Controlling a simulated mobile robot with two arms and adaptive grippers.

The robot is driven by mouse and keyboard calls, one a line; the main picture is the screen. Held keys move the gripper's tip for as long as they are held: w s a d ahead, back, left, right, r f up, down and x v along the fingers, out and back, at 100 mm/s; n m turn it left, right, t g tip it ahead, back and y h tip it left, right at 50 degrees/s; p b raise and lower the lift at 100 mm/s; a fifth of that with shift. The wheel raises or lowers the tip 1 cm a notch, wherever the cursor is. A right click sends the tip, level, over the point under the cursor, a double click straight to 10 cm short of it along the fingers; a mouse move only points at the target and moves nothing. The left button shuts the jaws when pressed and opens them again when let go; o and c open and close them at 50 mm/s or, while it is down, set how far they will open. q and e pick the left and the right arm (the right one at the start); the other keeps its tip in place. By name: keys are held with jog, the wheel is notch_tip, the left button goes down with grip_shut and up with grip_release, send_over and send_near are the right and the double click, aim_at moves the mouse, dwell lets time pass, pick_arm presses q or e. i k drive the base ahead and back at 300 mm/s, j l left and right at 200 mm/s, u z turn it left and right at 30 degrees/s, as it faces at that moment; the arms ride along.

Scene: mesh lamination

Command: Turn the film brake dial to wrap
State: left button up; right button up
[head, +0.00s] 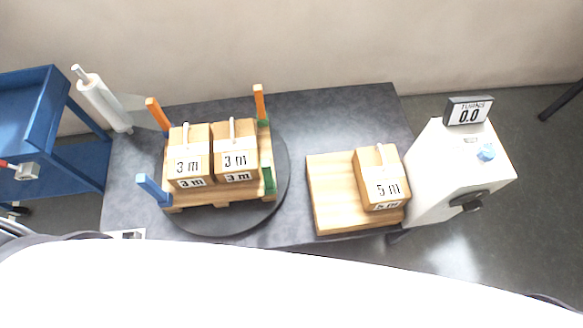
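No part is clearly marked as the film brake dial. A small blue knob (487,152) sits on the sloped face of the white machine (440,165) at the right. A small white plate with a dark patch (126,234) lies at the table's front left edge, partly hidden by my white body; its markings cannot be read. The white film roll (103,104) stands tilted in the picture at the table's left end, with a sheet of clear film beside it.
A dark round turntable (279,200) carries a pallet with two "3 m" boxes (189,150) (235,146) and coloured corner posts. A "5 m" box (380,170) sits on a wooden board (331,180). A blue cart (35,105) stands left.

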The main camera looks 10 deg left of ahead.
aim_at(486, 153)
jog(key=l+z, duration=0.3)
jog(key=z, duration=0.2)
jog(key=l+z, duration=0.45)
jog(key=k+j, duration=0.05)
jog(key=j, duration=0.05)
